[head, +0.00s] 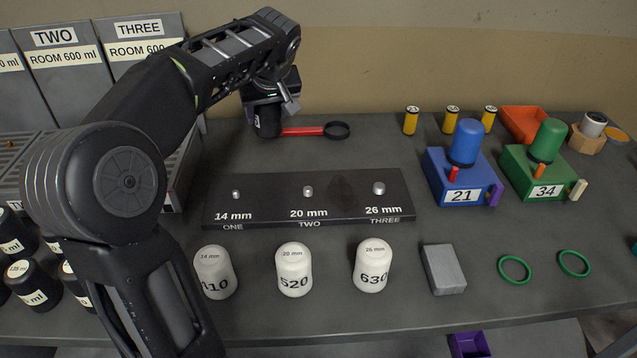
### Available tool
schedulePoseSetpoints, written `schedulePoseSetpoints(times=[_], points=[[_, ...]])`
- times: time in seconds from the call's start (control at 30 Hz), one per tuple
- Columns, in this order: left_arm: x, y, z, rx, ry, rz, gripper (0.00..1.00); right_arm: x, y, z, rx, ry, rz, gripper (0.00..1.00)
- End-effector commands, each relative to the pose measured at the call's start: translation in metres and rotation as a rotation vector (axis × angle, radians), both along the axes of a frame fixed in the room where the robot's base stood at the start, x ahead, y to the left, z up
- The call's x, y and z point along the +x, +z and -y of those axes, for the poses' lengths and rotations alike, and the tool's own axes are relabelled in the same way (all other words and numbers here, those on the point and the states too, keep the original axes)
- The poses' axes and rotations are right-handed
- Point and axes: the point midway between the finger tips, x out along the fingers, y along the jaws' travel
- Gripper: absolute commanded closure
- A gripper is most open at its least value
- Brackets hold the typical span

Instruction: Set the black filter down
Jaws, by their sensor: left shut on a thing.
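My left arm reaches in from the left, and its gripper (270,98) is at the back of the bench, pointing down. It is shut on the black filter (266,124), a short dark cylinder with a small light mark on its side. The filter is upright, just left of a red-handled tool (303,131) with a black ring. I cannot tell whether the filter's base touches the bench (370,150) or whether it touches the red handle. The gripper hides the filter's top. My right gripper is not in view.
A black board (340,198) with three studs lies in front. Several white caps (294,270), a grey block (444,270) and green rings (514,269) stand nearer. Blue (462,180) and green (545,172) units are right; grey bins (62,60) left. Bench between ring tool and yellow cylinders (411,120) is clear.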

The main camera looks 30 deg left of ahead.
Motion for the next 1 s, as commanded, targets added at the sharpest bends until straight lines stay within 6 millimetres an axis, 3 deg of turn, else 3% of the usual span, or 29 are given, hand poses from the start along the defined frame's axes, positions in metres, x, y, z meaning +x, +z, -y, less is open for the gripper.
schedulePoseSetpoints(times=[0.37,0.77,1.0], points=[[-0.001,-0.056,0.0,0.0,0.001,-0.004,0.99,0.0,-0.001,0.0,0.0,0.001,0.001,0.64],[0.0,-0.064,0.0,0.001,0.001,-0.001,0.99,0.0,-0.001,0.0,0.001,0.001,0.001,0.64],[0.0,-0.094,0.0,0.001,0.001,-0.003,0.99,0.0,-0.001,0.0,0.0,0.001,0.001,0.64]])
